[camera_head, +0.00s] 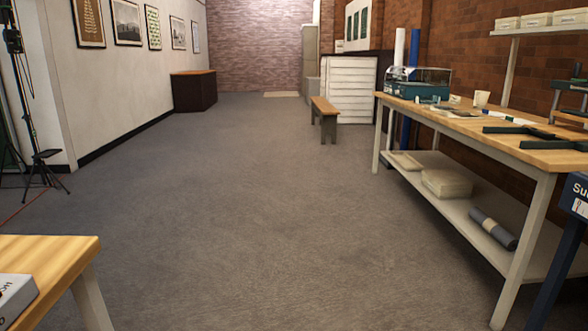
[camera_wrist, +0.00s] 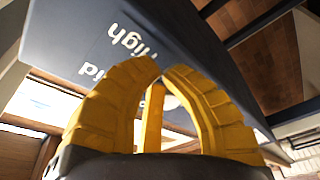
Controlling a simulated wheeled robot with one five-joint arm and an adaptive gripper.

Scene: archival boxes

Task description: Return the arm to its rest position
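My gripper (camera_wrist: 163,70) shows in the wrist view. Its two ridged yellow fingers curve inward and their tips come together, with nothing visible between them. Part of a third yellow piece shows between the fingers. Behind the fingers is a large dark grey surface (camera_wrist: 190,55) with white lettering, partly readable as "High" and "id". I cannot tell whether the fingers touch it. The arm and gripper do not show in the head view.
A long workbench (camera_head: 545,160) with tools and a lower shelf stands at right, beside a blue sign (camera_head: 577,200). A wooden table corner (camera_head: 60,255) with a white box (camera_head: 12,297) is at lower left. The middle floor is clear up to a bench (camera_head: 323,106).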

